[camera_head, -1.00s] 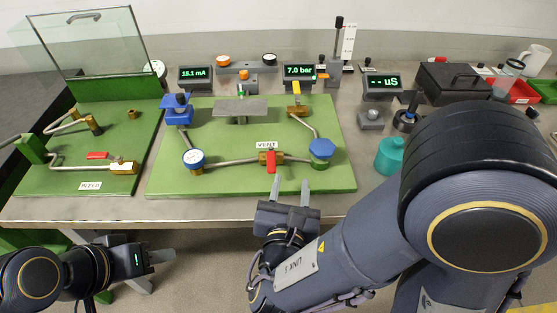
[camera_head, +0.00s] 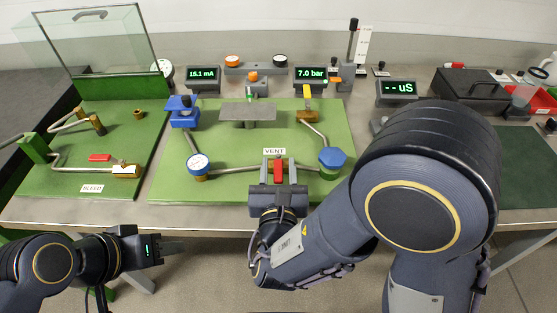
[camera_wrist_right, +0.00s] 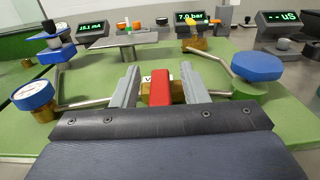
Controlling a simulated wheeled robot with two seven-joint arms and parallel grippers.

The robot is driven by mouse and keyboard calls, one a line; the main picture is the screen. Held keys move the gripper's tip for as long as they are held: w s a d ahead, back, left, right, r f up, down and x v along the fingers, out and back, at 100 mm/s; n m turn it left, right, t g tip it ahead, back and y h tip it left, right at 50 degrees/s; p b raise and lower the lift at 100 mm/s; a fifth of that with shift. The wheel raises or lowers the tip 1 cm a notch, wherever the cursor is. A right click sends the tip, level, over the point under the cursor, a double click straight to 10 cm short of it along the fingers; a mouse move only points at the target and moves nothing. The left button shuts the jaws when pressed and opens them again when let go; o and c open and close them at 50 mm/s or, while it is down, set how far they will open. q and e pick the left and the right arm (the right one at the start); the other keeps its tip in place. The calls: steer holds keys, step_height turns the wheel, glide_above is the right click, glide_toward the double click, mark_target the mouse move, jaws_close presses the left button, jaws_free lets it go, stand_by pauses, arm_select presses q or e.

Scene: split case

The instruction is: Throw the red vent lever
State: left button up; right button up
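The red vent lever (camera_head: 278,172) is on a brass valve in the pipe on the middle green board (camera_head: 230,187), below the VENT label (camera_head: 274,152). My right gripper (camera_head: 278,169) is open, its fingers on either side of the lever. In the right wrist view the lever (camera_wrist_right: 160,88) stands between the two grey fingers (camera_wrist_right: 160,86), with small gaps showing on both sides. My left gripper (camera_head: 172,246) is in front of the bench, away from the boards; whether its fingers are apart is unclear.
Another red lever (camera_head: 100,157) is on the left board, above the BLEED label. A round gauge (camera_head: 198,164) and a blue hexagonal knob (camera_head: 332,159) flank the vent valve. The pressure display (camera_head: 310,73) reads 7.0 bar. My right arm hides part of the bench's right side.

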steer(key=shift+w, duration=0.9)
jaws_close()
